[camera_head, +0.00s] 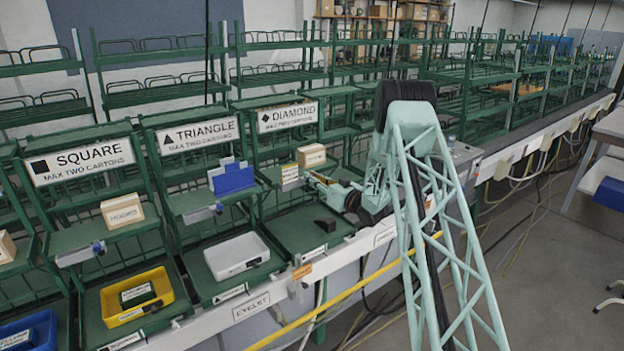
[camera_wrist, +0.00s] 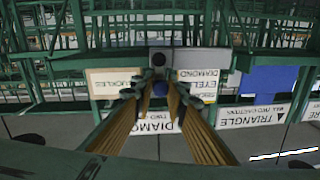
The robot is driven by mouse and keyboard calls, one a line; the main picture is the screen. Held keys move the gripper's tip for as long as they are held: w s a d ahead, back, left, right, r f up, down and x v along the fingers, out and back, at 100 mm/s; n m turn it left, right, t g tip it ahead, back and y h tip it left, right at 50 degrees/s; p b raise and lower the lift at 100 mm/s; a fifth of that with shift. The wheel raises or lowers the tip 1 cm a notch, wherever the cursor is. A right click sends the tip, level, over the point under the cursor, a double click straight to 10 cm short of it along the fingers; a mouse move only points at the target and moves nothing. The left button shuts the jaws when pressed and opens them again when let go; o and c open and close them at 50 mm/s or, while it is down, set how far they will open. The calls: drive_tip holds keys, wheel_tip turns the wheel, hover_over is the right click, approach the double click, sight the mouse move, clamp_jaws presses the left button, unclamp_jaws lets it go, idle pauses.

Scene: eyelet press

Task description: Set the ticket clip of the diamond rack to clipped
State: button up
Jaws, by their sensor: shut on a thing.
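The diamond rack has a white DIAMOND sign (camera_head: 288,117), which also shows upside down in the wrist view (camera_wrist: 153,123). Its ticket clip (camera_wrist: 190,61) is a grey bar with a blue knob (camera_wrist: 158,60) at the front of the rack's shelf. A printed ticket (camera_wrist: 198,86) is beside the knob, and also shows in the head view (camera_head: 290,172). My gripper (camera_head: 308,178) is at the shelf front. In the wrist view its fingers (camera_wrist: 158,90) are closed around the knob area. The fingertips partly hide the clip, so I cannot tell the clip's exact position.
A carton (camera_head: 311,155) stands on the diamond shelf behind my gripper. A dark wedge-shaped block (camera_head: 325,225) lies on the lower deck. A white tray (camera_head: 236,255) sits below.

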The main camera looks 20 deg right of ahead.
sight(300, 181)
drive_tip(key=shift+a+f+n+b, duration=0.3)
drive_tip(key=shift+n+b, duration=0.3)
drive_tip(key=shift+b, duration=0.6)
drive_tip(key=shift+s+a+n+b, duration=0.15)
drive_tip(key=shift+n+b, duration=0.15)
drive_tip(key=shift+b, duration=0.4)
drive_tip(key=n+b, duration=0.2)
drive_tip(key=b, duration=0.2)
drive_tip(key=a+f+n+b, duration=0.1)
drive_tip(key=n+b, duration=0.1)
drive_tip(key=b, duration=0.2)
drive_tip(key=a+n+b, duration=0.1)
drive_tip(key=n+b, duration=0.1)
drive_tip(key=b, duration=0.2)
drive_tip(key=shift+s+f+n, duration=0.15)
drive_tip(key=shift+n, duration=0.15)
drive_tip(key=n+b, duration=0.1)
drive_tip(key=b, duration=0.2)
drive_tip(key=n+b, duration=0.1)
drive_tip(key=b, duration=0.1)
drive_tip(key=shift+a+f+n+g+h, duration=0.25)
drive_tip(key=shift+f+n+g+h, duration=0.05)
drive_tip(key=shift+h, duration=0.1)
drive_tip(key=shift+b, duration=0.35)
drive_tip(key=shift+n, duration=0.3)
